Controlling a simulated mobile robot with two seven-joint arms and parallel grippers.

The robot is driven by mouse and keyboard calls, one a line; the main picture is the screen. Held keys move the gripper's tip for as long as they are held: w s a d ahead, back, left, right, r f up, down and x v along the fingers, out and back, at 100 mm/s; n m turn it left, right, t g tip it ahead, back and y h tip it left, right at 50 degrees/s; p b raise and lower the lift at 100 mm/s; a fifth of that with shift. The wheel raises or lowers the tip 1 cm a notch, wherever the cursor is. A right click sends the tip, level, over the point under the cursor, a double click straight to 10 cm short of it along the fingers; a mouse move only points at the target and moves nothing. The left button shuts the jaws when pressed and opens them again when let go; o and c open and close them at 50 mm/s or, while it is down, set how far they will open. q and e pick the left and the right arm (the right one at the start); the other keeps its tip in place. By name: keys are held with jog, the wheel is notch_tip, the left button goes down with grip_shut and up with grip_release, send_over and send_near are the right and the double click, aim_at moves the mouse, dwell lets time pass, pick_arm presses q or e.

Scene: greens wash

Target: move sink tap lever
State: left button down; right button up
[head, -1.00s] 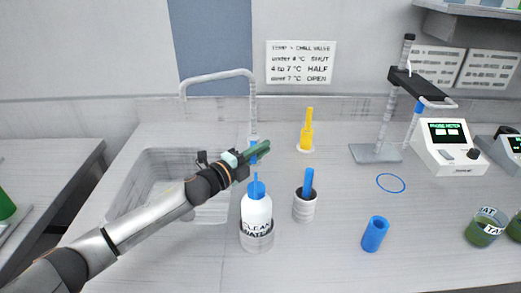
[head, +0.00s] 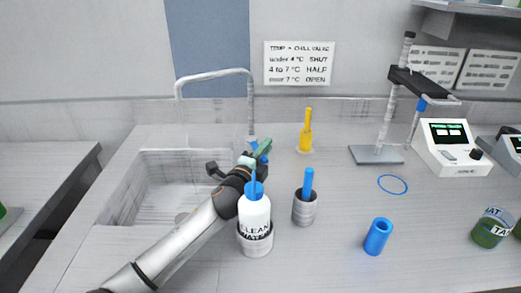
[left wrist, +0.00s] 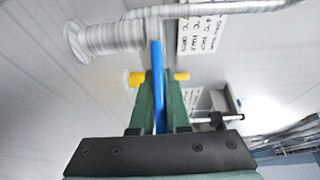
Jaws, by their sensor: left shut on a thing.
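The sink tap has a grey arched spout (head: 215,74) over the left basin (head: 165,190), with its upright at the basin's right. Its blue lever (left wrist: 157,60) shows in the left wrist view as a thin bar, and only small blue bits show in the head view. My left gripper (head: 262,150), with green fingers, is at the tap's base, behind the clean water bottle. In the left wrist view the gripper (left wrist: 157,90) is shut on the blue lever, which runs between its fingers. The ribbed tap body (left wrist: 100,38) is just beyond. My right gripper is not in view.
The clean water bottle (head: 255,215) stands close to my left wrist. A grey cup with a blue handle (head: 305,208), a yellow valve (head: 306,132) and a blue cylinder (head: 378,236) stand to the right. A probe meter (head: 452,148) is farther right.

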pick_arm(q)
jog(key=c, duration=1)
grip_release()
jog(key=shift+o, duration=0.5)
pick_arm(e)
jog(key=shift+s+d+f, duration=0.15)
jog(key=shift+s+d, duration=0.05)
pick_arm(q)
jog(key=shift+s, duration=0.1)
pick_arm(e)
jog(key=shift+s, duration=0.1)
pick_arm(q)
jog(key=shift+s+a+p, duration=0.15)
jog(key=shift+s+p, duration=0.15)
jog(key=shift+p, duration=0.05)
jog(key=p+v, duration=0.2)
jog(key=v, duration=0.3)
jog(key=shift+s+a+p, duration=0.1)
jog(key=shift+s+p, duration=0.2)
jog(key=shift+p, duration=0.1)
jog(key=shift+s+a, duration=0.2)
jog(key=shift+s, duration=0.35)
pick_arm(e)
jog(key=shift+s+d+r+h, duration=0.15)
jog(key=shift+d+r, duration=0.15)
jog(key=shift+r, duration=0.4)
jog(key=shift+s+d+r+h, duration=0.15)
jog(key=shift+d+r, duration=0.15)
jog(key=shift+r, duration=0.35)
